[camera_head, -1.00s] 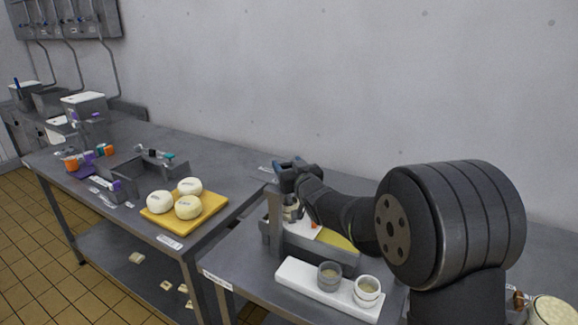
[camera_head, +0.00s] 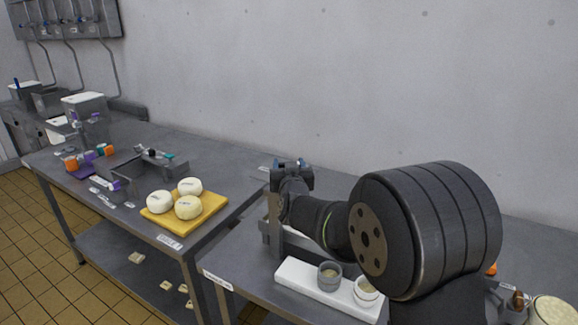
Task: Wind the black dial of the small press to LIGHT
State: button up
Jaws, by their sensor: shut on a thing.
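The small press is a grey metal frame (camera_head: 273,222) on the near table, left of my arm. Its upright post shows, but my gripper and wrist cover its top and much of its middle. My gripper (camera_head: 290,166) is at the top of the press, shut, with the wrist rolled. The black dial is hidden behind the gripper, which appears to be shut on it. The dial's marks, including LIGHT, cannot be read in this view.
A white board (camera_head: 322,291) with two small cups stands in front of the press. A yellow board (camera_head: 203,219) with white cheeses lies on the left table. Grey bins stand farther back. A pale round tub (camera_head: 552,310) is at the lower right.

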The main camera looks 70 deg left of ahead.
jog(key=shift+r+m+t, duration=0.2)
jog(key=shift+m+t, duration=0.4)
jog(key=shift+t, duration=0.3)
jog(key=o, duration=0.8)
jog(key=shift+c, duration=0.2)
jog(key=shift+o, duration=1.1)
jog(key=shift+f, duration=0.1)
jog(key=v, duration=1.7)
jog(key=shift+d+r, duration=0.2)
jog(key=shift+s, duration=0.15)
